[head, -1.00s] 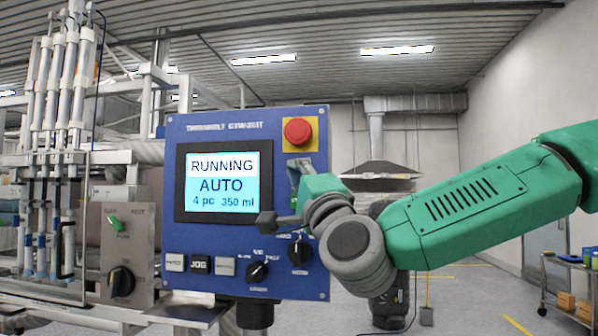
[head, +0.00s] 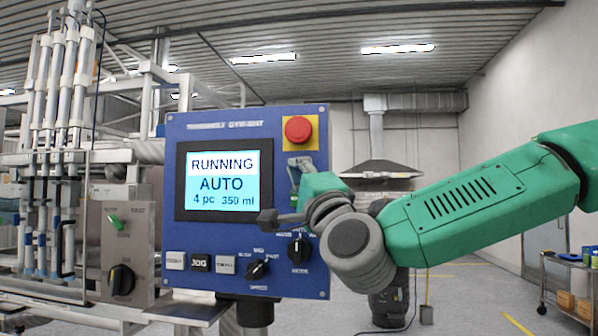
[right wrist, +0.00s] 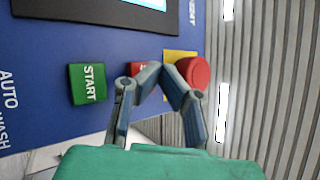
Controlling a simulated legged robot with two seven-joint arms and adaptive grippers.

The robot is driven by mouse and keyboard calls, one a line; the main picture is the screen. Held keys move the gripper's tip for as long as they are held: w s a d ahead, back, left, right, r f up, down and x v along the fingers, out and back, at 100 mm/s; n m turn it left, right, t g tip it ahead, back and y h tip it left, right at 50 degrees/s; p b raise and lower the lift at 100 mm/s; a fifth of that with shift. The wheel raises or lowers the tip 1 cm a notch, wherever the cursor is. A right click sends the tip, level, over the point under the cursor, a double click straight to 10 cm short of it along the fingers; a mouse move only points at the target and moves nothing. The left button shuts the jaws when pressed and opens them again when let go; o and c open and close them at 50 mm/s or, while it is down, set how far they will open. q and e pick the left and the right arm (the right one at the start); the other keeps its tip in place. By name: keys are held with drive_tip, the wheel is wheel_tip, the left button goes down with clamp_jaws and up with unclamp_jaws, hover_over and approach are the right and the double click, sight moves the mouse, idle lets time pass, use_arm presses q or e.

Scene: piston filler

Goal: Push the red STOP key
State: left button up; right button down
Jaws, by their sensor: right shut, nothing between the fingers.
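The red STOP key (right wrist: 138,68) shows in the right wrist view as a small red patch with part of a white letter, mostly hidden behind my fingers. My right gripper (right wrist: 164,68) is shut and empty, its fingertips together in front of the blue panel, between the STOP key and the red mushroom button (right wrist: 193,72). I cannot tell whether the tips touch the key. In the head view the right gripper (head: 299,161) is just below the mushroom button (head: 297,130), and the STOP key is hidden. My left gripper is not in view.
The green START key (right wrist: 88,83) is left of STOP in the right wrist view. The panel's screen (head: 224,182) reads RUNNING, AUTO. Below are the JOG key (head: 200,263) and rotary knobs (head: 258,270). Filler tubes (head: 55,150) stand at left; a cart (head: 570,280) is far right.

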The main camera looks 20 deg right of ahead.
drive_tip(key=shift+w+d+r, duration=0.1)
drive_tip(key=shift+w+d, duration=0.3)
drive_tip(key=shift+w, duration=0.25)
idle(1.3)
drive_tip(key=shift+s+a+b, duration=0.1)
drive_tip(key=shift+b, duration=0.25)
drive_tip(key=shift+s+a+b, duration=0.3)
drive_tip(key=shift+s, duration=0.35)
drive_tip(key=shift+s+a+b, duration=0.3)
drive_tip(key=shift+s+a, duration=0.15)
drive_tip(key=shift+s, duration=0.25)
drive_tip(key=shift+s+a+b, duration=0.3)
drive_tip(key=shift+s+a, duration=0.1)
drive_tip(key=shift+s, duration=0.35)
drive_tip(key=shift+s+a+b, duration=0.3)
drive_tip(key=shift+s+a, duration=0.15)
drive_tip(key=shift+s, duration=0.25)
